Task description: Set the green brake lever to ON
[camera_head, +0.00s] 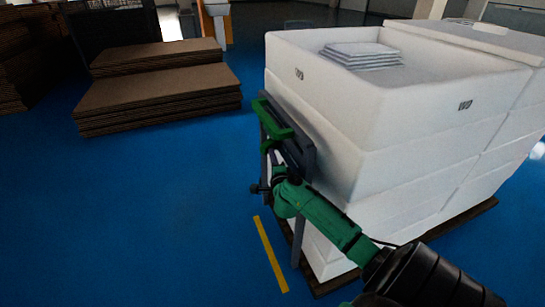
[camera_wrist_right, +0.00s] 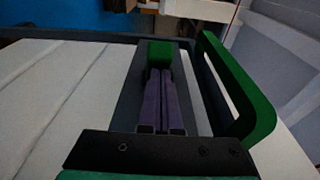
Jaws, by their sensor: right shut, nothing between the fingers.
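In the right wrist view, a small green block (camera_wrist_right: 160,52) sits on a dark grey frame, straight beyond my fingertips. A curved green bar (camera_wrist_right: 248,88) stands to the right of it. I cannot tell for sure which green part is the brake lever. My right gripper (camera_wrist_right: 159,76) is shut and empty, its purple fingers side by side and pointing at the block; contact cannot be told. In the head view, green parts (camera_head: 272,120) show on the dark frame beside the white stack, and my right arm reaches there from the lower right. My left gripper is not in view.
White stacked bins (camera_head: 400,135) stand on a dark pallet at the right, close to my right arm. Thin white sheets (camera_head: 360,54) lie in the top bin. Brown boards (camera_head: 160,92) are stacked at the back left. The blue floor at the left is clear.

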